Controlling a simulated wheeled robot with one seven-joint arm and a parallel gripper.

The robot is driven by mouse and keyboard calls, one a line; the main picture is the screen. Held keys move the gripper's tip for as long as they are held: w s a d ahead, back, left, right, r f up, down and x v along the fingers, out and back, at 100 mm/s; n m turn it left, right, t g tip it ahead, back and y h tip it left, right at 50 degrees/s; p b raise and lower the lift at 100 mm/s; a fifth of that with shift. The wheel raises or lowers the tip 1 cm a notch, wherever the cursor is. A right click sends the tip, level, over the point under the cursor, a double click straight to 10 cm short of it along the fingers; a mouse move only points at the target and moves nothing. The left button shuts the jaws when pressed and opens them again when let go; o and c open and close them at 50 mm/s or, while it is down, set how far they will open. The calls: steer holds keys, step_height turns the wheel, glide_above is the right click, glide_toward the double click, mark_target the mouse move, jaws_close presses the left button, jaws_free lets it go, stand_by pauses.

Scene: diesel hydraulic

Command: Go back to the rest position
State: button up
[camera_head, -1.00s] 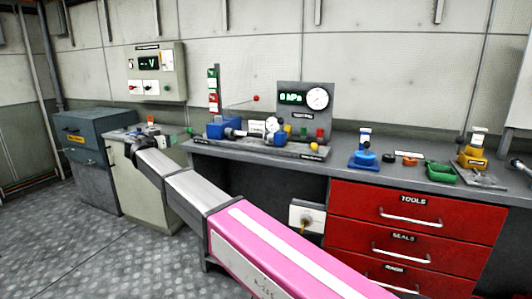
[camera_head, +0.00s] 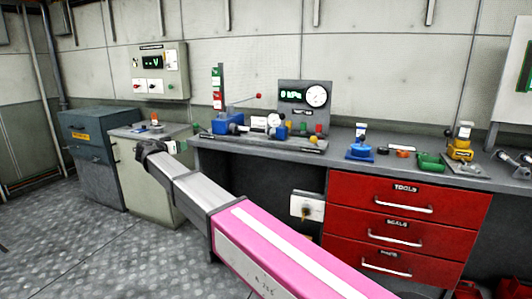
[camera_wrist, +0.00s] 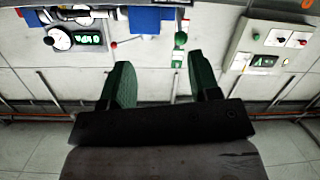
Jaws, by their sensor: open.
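My arm reaches from the lower right of the head view toward the left, with its pink link nearest the camera. Its far end, with my gripper (camera_head: 152,147), is in front of the light green cabinet left of the bench, and the fingers are hard to make out there. In the wrist view my gripper (camera_wrist: 158,88) shows two green fingers spread apart with nothing between them. The wrist picture appears upside down, with bench equipment at its top.
The grey workbench (camera_head: 235,148) carries a blue pump unit (camera_head: 228,126), a gauge panel (camera_head: 305,97), a blue fixture (camera_head: 360,150), a green tray (camera_head: 430,162) and a yellow fixture (camera_head: 460,150). Red drawers (camera_head: 400,218) stand below. A voltage panel (camera_head: 160,72) hangs on the wall. Floor is clear at left.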

steer(key=s+d+f+g, duration=0.1)
steer(key=d+f+g, duration=0.2)
steer(key=d+f, duration=0.7)
steer(key=s+d+f+n+g, duration=0.1)
steer(key=s+d+f+g, duration=0.15)
steer(key=d+f, duration=0.75)
steer(key=s+d+f+g, duration=0.1)
steer(key=d+f+g, duration=0.25)
steer(key=d, duration=1.25)
steer(key=s+d+f+g+y, duration=0.2)
steer(key=s+d+f, duration=0.5)
steer(key=s+d, duration=0.3)
steer(key=s+d+f+g+y, duration=0.3)
steer(key=s+d+f, duration=0.4)
steer(key=s+d, duration=0.4)
steer(key=shift+g+y, duration=0.3)
